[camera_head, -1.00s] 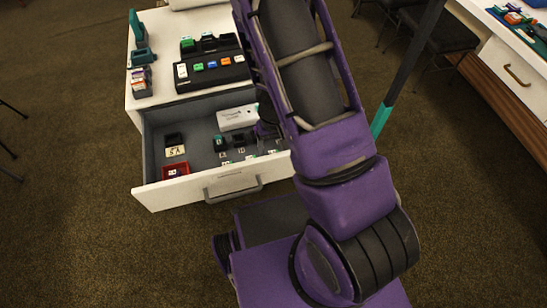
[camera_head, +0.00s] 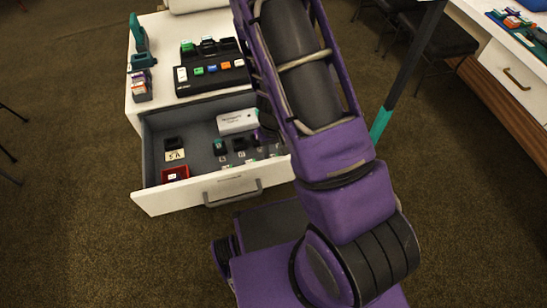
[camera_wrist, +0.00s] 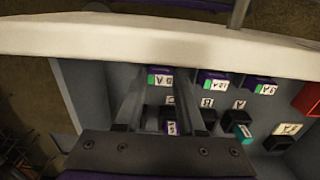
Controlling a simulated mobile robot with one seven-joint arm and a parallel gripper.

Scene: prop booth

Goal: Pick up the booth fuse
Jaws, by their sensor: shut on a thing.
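In the wrist view, my gripper (camera_wrist: 160,72) reaches down at the drawer's front wall. Its two fingers are closed on a purple fuse (camera_wrist: 153,79) with a white label and a green stripe. Two similar purple fuses stand to its right, one near (camera_wrist: 213,79) and one further along (camera_wrist: 262,86). Whether the held fuse is clear of its place cannot be told. In the head view my arm hides the gripper and the held fuse. The open drawer (camera_head: 225,184) shows there below the white cabinet top.
The drawer holds black sockets, a teal piece (camera_wrist: 243,133), label cards, a white box (camera_head: 238,121) and a red tray (camera_head: 175,173). A black rack of coloured blocks (camera_head: 212,75) stands on the cabinet. A dark pole (camera_head: 408,70) rises to the right of my arm.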

